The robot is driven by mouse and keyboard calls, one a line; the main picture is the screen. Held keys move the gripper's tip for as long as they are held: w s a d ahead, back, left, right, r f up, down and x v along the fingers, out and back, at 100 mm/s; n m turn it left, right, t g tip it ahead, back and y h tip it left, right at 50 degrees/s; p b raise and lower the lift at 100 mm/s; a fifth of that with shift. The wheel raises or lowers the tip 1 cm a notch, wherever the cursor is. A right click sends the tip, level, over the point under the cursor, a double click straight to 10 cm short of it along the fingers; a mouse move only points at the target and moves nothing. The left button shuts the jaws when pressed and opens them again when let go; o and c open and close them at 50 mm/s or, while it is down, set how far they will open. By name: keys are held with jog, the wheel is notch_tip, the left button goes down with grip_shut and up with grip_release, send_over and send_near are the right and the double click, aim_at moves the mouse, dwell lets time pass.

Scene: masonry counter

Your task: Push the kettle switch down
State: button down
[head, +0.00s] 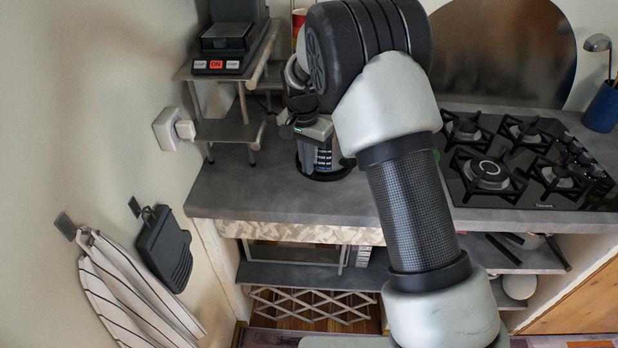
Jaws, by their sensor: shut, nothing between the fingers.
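The kettle (323,160) stands on a round dark base on the grey counter in the head view. Only its lower front shows, with a blue-marked gauge strip; my arm covers most of the rest. The kettle switch cannot be made out. My gripper (307,128) is only partly visible below the black wrist joint, beside or over the kettle's upper part. It is shut and holds nothing. Its fingertips are not clearly seen, and I cannot tell whether they touch the kettle.
A small metal shelf (228,131) stands left of the kettle, with a black appliance (225,48) on top. A gas hob (520,160) lies to the right. A wall plug (167,129) is at the left. The counter's front left (245,190) is clear.

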jog(key=shift+f, duration=0.1)
jog(key=shift+f+b, duration=0.6)
jog(key=shift+f, duration=0.4)
jog(key=shift+s, duration=0.1)
jog(key=shift+s+a+r, duration=0.3)
jog(key=shift+s+a, duration=0.1)
jog(key=shift+s, duration=0.25)
jog(key=shift+s+a+r, duration=0.3)
jog(key=shift+s+a, duration=0.1)
jog(key=shift+s, duration=0.25)
jog(key=shift+w, duration=0.1)
jog(key=shift+r, duration=0.3)
notch_tip(320, 180, up, 17)
jog(key=s+p, duration=0.1)
jog(key=shift+s+a+f, duration=0.2)
jog(key=shift+s+a, duration=0.05)
jog(key=shift+a, duration=0.15)
